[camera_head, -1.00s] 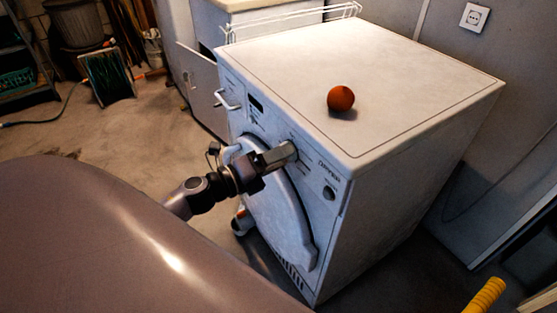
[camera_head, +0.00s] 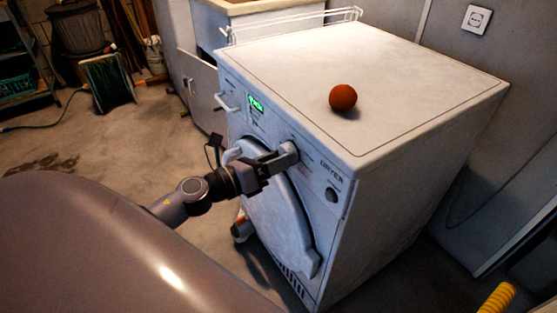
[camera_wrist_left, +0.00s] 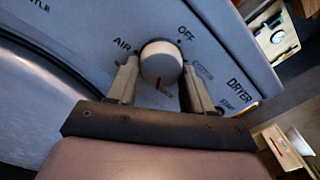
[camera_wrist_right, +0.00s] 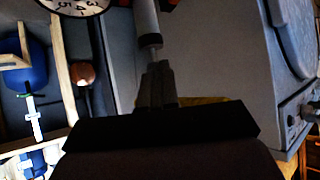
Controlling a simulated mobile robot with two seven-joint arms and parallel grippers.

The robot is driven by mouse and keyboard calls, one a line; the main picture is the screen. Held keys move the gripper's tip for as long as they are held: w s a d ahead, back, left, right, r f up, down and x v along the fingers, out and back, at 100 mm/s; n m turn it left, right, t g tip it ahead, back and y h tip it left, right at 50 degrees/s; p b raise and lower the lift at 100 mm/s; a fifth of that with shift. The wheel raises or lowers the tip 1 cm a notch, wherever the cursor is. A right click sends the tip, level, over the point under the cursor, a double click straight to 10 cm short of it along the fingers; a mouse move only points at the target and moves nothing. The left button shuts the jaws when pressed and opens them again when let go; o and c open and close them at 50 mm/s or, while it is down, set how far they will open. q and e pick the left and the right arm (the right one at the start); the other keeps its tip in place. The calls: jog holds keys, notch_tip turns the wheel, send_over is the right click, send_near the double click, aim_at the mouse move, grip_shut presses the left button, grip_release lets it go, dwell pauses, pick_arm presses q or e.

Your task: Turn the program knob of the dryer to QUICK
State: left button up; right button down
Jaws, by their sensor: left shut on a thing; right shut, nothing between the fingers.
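The white dryer (camera_head: 400,90) stands in the middle of the head view, its control panel facing left. My left gripper (camera_head: 290,153) is at the panel. In the left wrist view its fingers (camera_wrist_left: 158,82) are shut on the round white program knob (camera_wrist_left: 160,62), one on each side. The knob's red mark points down toward a partly hidden label ending in "ICK". AIR, OFF and COTTON labels surround the knob. The dryer display (camera_head: 256,103) is lit green. My right gripper (camera_wrist_right: 157,85) is shut and empty in the right wrist view.
An orange-red ball (camera_head: 343,98) sits on the dryer top. A round button (camera_head: 331,194) is on the panel's right end. The dryer's round door (camera_head: 280,210) is below the panel. A cabinet with an open door (camera_head: 203,90) stands behind.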

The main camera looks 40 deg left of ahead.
dwell(0.4)
pick_arm(q)
jog(key=o, duration=1)
jog(key=shift+s, duration=0.1)
jog(key=b+v, duration=0.1)
jog(key=v, duration=0.6)
